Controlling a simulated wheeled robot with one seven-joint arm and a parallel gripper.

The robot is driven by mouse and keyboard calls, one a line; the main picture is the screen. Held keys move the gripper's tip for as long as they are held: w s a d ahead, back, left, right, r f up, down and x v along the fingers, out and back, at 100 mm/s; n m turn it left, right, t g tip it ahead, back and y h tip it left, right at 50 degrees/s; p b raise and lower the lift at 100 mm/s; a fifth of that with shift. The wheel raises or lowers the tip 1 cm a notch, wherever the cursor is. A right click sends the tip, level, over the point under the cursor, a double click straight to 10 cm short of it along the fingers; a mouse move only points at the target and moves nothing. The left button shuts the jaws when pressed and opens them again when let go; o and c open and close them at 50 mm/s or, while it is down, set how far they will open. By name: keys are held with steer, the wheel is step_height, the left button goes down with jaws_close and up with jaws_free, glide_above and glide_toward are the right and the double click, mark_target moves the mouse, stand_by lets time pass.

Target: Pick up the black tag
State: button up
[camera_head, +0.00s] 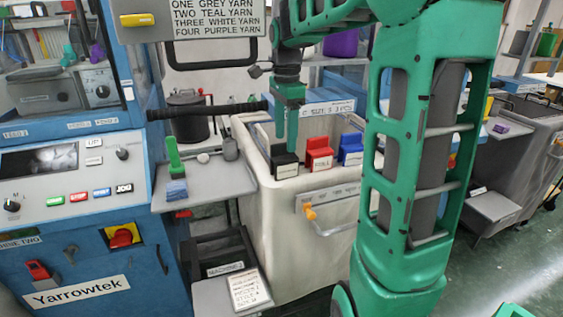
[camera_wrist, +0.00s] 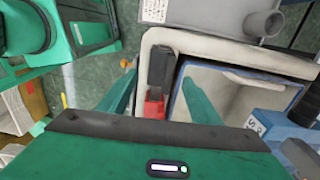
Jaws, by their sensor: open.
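The black tag (camera_head: 285,161) sits on the front rim of the cream fabric bin (camera_head: 307,240), left of a red tag (camera_head: 319,152) and a blue tag (camera_head: 350,148). In the wrist view the black tag (camera_wrist: 161,66) lies between the lines of my two fingers, with the red tag (camera_wrist: 153,104) just below it. My gripper (camera_head: 291,147) points down just above the black tag, open and empty. In the wrist view my gripper (camera_wrist: 160,80) has one finger toward the outside of the rim and one over the bin's inside. Whether a finger touches the tag is unclear.
A dark horizontal bar (camera_head: 207,110) passes left of my gripper.

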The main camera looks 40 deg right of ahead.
mark_target(284, 156)
steer(key=shift+a+f, duration=0.1)
steer(key=shift+f, duration=3.85)
steer(key=shift+c, duration=0.2)
steer(key=c, duration=1.1)
steer(key=shift+r, duration=0.15)
